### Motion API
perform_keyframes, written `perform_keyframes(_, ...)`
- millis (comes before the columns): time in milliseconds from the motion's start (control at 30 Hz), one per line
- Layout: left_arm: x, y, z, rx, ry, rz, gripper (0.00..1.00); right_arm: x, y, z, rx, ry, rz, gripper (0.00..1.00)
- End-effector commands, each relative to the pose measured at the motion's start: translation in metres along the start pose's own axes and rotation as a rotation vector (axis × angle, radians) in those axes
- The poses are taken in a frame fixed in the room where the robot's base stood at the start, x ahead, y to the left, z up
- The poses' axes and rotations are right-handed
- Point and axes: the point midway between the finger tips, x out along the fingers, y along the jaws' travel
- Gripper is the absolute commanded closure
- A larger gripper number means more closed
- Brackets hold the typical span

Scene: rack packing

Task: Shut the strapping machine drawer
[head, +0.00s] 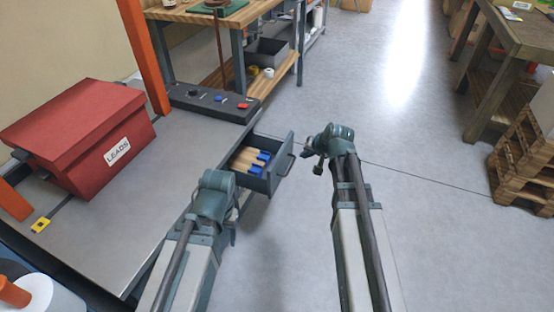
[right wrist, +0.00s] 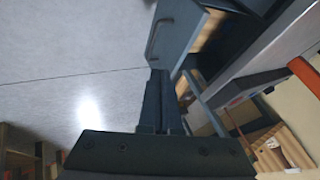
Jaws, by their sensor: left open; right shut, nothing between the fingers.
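The strapping machine drawer (head: 262,180) is dark grey and stands pulled out from the machine's right side in the head view. It holds tan pieces with blue ends, and its handle (head: 288,158) is on the right-hand front face. The drawer front also shows at the top of the right wrist view (right wrist: 172,38). My right gripper (head: 318,168) is shut and empty, a little to the right of the handle and apart from it as far as I can tell. My left gripper (head: 234,232) is near the drawer's near side; its fingers are mostly hidden behind the wrist.
The strapping machine's grey top (head: 150,180) carries a red LEADS box (head: 85,138), an orange arch post (head: 146,60) and a black control panel (head: 212,102). A workbench (head: 240,15) stands behind. Pallets (head: 522,170) stand at right. The floor right of the drawer is clear.

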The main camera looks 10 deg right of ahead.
Motion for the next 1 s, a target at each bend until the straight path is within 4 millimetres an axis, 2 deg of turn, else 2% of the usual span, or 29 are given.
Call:
perform_keyframes(233,0.005,0.000,0.000,0.000,0.000,0.000,0.38,0.004,0.004,-0.004,0.012,0.011,-0.004,1.00)
perform_keyframes(333,0.013,0.001,-0.001,0.000,0.000,-0.001,0.38,0.013,0.005,-0.003,0.012,0.011,-0.004,1.00)
perform_keyframes(900,0.089,0.007,-0.006,0.007,0.002,-0.008,0.38,0.109,0.005,-0.003,0.009,0.009,-0.003,1.00)
perform_keyframes(1000,0.082,0.006,-0.005,0.008,0.002,-0.008,0.38,0.110,-0.012,-0.005,0.007,0.009,-0.004,1.00)
